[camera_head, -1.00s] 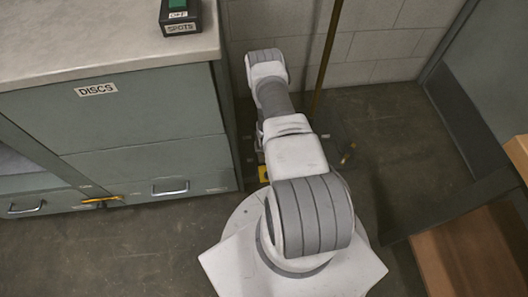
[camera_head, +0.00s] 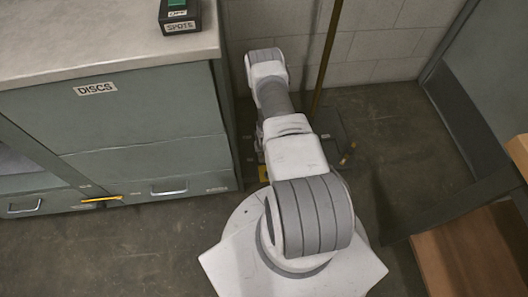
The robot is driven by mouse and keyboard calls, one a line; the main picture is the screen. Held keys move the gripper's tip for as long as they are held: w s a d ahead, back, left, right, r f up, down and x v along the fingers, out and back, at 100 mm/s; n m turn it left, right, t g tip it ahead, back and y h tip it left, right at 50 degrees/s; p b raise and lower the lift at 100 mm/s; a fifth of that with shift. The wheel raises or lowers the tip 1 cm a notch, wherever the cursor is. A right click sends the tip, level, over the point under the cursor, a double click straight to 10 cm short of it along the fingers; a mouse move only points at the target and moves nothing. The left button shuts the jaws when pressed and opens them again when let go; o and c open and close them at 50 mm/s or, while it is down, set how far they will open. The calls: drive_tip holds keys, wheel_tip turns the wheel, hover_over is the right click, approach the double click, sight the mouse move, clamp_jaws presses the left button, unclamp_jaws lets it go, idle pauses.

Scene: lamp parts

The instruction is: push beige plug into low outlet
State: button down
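I cannot make out the beige plug or the low outlet in the head view. My white and grey arm reaches away from me toward the block wall and covers the middle of the view. My gripper is not visible; the far end of the arm hides that area. Small yellow and dark parts show low beside the arm, near the cabinet's right corner, but I cannot tell what they belong to.
A grey-green cabinet (camera_head: 150,115) labelled DISCS stands at left, with a switch box (camera_head: 180,14) on its top. A thin pole (camera_head: 326,55) rises from a dark base by the block wall (camera_head: 385,45). A brown board (camera_head: 470,255) lies at lower right.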

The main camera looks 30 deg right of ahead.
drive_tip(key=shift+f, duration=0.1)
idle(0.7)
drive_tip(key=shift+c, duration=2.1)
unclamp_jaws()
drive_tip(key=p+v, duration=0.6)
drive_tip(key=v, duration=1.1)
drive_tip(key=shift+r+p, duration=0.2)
drive_tip(key=shift+p, duration=0.15)
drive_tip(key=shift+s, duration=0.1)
